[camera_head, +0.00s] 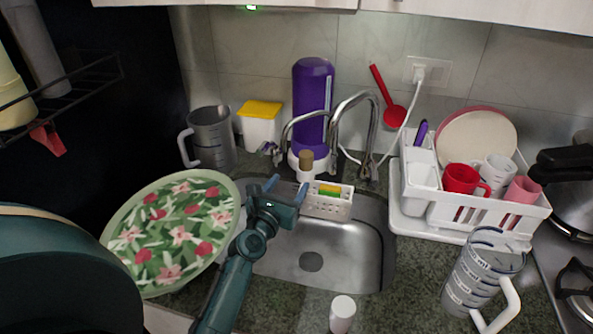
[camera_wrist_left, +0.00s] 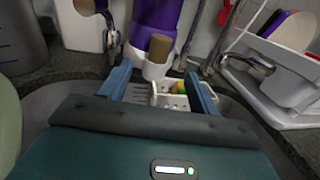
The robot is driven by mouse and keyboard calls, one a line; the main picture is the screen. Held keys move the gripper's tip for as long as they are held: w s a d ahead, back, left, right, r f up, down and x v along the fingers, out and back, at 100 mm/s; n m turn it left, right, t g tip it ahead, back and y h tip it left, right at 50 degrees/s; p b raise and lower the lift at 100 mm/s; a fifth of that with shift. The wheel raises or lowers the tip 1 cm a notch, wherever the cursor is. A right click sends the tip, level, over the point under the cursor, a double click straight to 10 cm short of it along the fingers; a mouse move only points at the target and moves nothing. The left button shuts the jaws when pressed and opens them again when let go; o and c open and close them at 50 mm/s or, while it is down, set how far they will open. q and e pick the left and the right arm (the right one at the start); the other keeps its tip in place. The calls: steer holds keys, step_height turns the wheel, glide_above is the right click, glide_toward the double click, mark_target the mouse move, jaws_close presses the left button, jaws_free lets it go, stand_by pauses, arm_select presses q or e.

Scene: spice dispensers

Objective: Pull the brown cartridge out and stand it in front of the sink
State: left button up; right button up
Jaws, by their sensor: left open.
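The brown cartridge (camera_head: 306,159) sits upright in a white holder (camera_head: 305,174) at the foot of the purple dispenser (camera_head: 313,95), behind the sink (camera_head: 330,260). In the left wrist view the brown cartridge (camera_wrist_left: 160,47) stands just beyond my fingertips, with its lower part hidden in the white holder (camera_wrist_left: 150,67). My left gripper (camera_head: 287,188) is open and empty over the back left of the sink, in front of the cartridge and apart from it. It also shows in the left wrist view (camera_wrist_left: 158,76). My right gripper is not in view.
A sink caddy (camera_head: 328,206) with a sponge lies close right of my left gripper. The faucet (camera_head: 352,125) rises behind. A white cylinder (camera_head: 342,314) stands on the front counter, with a measuring jug (camera_head: 484,272) to its right. A flowered tray (camera_head: 170,228) is at left.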

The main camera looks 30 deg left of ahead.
mark_target(303, 163)
arm_select(q)
steer(key=w+b, duration=0.1)
steer(key=w, duration=0.5)
steer(key=w+a+b, duration=0.1)
steer(key=w, duration=0.2)
steer(key=shift+f+b, duration=0.1)
steer(key=shift+b, duration=0.25)
steer(key=shift+w, duration=0.8)
steer(key=c, duration=1)
